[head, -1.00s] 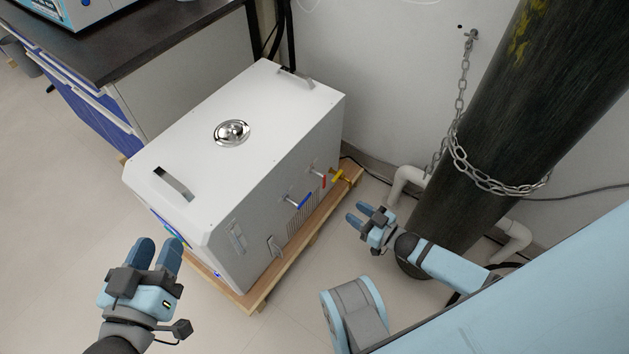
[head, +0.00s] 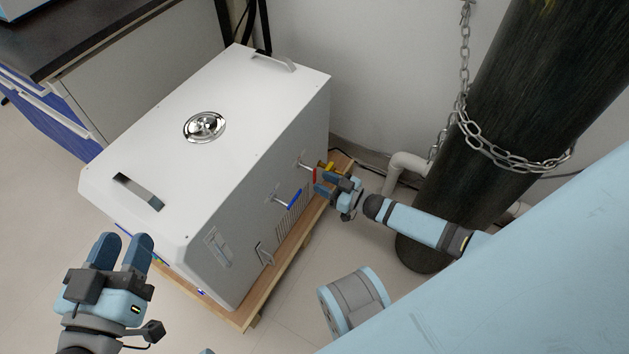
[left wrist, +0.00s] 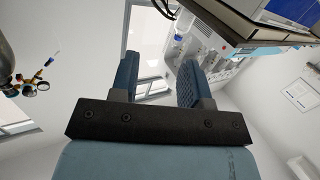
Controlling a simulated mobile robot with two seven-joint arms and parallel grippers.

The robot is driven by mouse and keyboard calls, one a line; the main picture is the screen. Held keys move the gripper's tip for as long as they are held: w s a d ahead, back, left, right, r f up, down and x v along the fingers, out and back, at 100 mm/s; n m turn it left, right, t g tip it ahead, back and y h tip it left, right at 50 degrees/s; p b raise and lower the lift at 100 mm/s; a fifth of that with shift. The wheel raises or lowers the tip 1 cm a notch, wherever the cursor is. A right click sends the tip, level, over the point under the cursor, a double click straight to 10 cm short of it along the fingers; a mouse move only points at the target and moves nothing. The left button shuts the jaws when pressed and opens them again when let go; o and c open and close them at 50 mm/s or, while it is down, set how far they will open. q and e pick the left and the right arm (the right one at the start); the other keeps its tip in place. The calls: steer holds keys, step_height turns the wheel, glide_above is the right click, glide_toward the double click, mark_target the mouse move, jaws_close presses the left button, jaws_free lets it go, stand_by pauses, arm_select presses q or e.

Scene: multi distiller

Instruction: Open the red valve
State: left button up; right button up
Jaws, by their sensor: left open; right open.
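The red valve (head: 315,175) is a small red handle on the side of the white distiller box (head: 170,110). My left gripper (head: 122,250) is open and empty near the front left corner of the box. Its two fingers also show apart in the left wrist view (left wrist: 160,85).
The box stands on a wooden pallet (head: 244,313). A dark gas cylinder (head: 490,130) held by a chain (head: 500,155) stands at the right, close to my right arm. A white pipe (head: 402,168) runs by the wall. A dark-topped bench (head: 100,40) stands at the upper left.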

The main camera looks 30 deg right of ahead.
mark_target(314, 178)
arm_select(q)
steer(key=shift+w+a+m+b, duration=0.15)
steer(key=shift+w+m+b, duration=0.15)
steer(key=shift+m+b, duration=0.15)
arm_select(e)
steer(key=shift+x, duration=1.8)
jaws_close()
